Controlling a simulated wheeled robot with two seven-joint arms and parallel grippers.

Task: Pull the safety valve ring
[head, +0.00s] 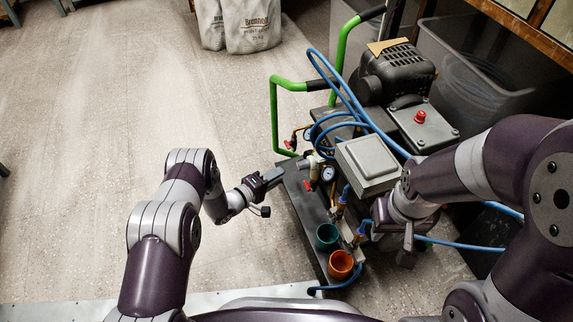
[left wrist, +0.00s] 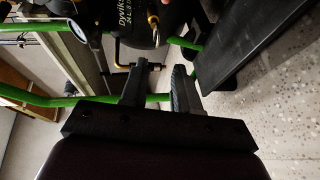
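The compressor (head: 395,75) with its gauges, hoses and valves stands right of centre in the head view. In the left wrist view a brass fitting with a small ring (left wrist: 153,24) hangs in front of the black tank (left wrist: 128,22), ahead of my left fingertips and apart from them. My left gripper (head: 272,178) is at the left edge of the compressor's shelf; its two fingers (left wrist: 158,75) are apart with nothing between them. In the head view I cannot pick out the ring. My right gripper (head: 368,231) is beside the cups; its fingers are too small to read.
A gauge (head: 328,174) and red-handled valves (head: 308,185) sit close to my left gripper. A green cup (head: 327,237) and an orange cup (head: 341,264) stand on the shelf. Green handle bars (head: 273,115) and blue hoses (head: 345,90) rise behind. Floor at left is clear.

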